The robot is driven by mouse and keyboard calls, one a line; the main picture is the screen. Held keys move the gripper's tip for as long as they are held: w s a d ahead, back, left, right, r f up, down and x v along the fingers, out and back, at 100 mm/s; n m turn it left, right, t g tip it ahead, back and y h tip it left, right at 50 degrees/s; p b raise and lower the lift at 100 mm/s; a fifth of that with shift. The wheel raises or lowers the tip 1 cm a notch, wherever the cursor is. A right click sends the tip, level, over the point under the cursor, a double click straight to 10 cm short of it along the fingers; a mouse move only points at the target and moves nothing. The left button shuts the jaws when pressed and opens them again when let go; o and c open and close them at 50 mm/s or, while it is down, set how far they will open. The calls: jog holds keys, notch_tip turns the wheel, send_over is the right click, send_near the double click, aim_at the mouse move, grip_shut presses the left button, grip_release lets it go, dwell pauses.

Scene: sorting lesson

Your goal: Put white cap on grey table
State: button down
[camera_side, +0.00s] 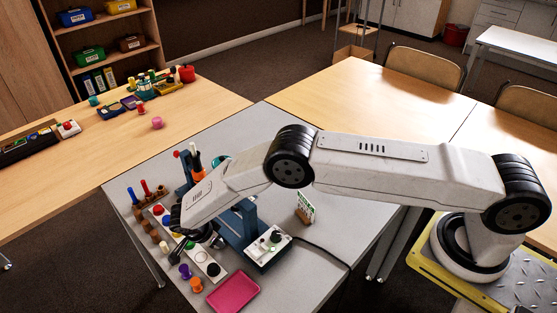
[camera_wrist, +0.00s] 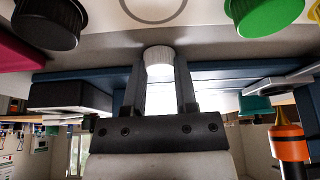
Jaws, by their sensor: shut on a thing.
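In the wrist view the white cap (camera_wrist: 158,57), with a ribbed side, sits between the two fingers of my gripper (camera_wrist: 160,80). The fingers are shut on it. In the side view my gripper (camera_side: 187,228) is low over the near left part of the grey table (camera_side: 236,132), close to a white board with coloured caps. The held cap is hard to make out there. In the wrist view a pale board with a ring outline (camera_wrist: 153,9) lies beyond the cap. Whether the cap touches any surface cannot be told.
A black cap (camera_wrist: 47,22) and a green cap (camera_wrist: 268,15) flank the ring outline. A pink tray (camera_side: 233,292) lies at the near edge. A control box (camera_side: 268,250) and a small card (camera_side: 305,207) stand right of my gripper. The table's far part is clear.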

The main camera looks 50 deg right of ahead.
jog(key=shift+c, duration=2)
grip_release()
jog(key=v, duration=1.2)
jog(key=shift+r, duration=0.2)
jog(key=shift+d, duration=0.15)
